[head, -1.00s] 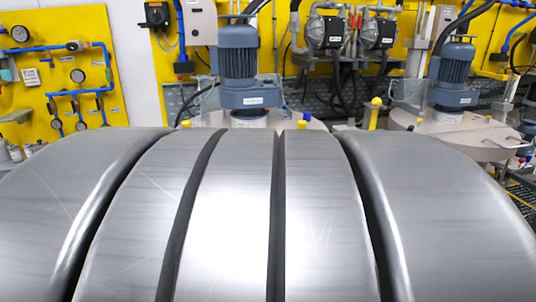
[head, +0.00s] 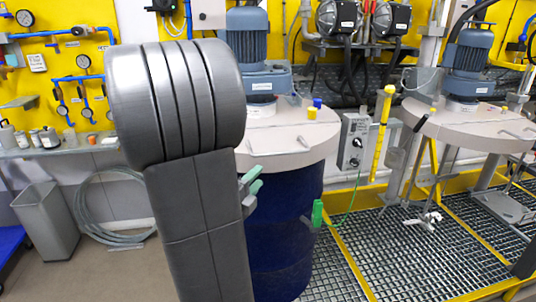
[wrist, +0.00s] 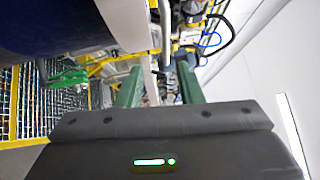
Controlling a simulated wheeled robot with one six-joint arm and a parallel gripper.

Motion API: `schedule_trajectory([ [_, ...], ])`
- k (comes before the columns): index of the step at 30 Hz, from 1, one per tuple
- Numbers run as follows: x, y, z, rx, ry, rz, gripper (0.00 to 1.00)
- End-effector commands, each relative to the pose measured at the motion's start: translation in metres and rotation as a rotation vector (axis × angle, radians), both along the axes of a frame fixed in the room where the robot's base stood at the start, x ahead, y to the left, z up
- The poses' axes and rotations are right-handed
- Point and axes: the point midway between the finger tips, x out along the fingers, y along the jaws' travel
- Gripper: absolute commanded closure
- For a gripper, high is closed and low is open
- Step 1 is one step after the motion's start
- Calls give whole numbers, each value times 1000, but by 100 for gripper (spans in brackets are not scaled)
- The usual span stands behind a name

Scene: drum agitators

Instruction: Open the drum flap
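The near drum (head: 285,235) is dark blue with a beige round lid (head: 290,140) and a blue motor on top. The lid lies flat; a thin bar-like handle (head: 304,142) shows on its right part. My gripper (head: 253,181), with green fingers, is beside the drum's upper left side, just below the lid rim. In the wrist view its fingers (wrist: 159,85) are apart, with the pale lid edge (wrist: 125,22) ahead. Nothing is seen held.
Yellow and blue caps (head: 312,112) stand on the lid. A green clamp (head: 317,213) is on the drum's right side. A control box (head: 353,140) and yellow post stand to the right, before a second lidded drum station (head: 470,125). A grey bin (head: 47,222) stands at left.

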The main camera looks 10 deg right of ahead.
Motion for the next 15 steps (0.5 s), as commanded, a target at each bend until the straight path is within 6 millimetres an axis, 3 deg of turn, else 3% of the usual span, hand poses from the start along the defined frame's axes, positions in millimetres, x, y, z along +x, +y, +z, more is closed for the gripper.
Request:
schedule_trajectory([
  [7,-6,-4,3,31,-78,-77,67],
  [15,19,-29,10,28,-77,-80,67],
])
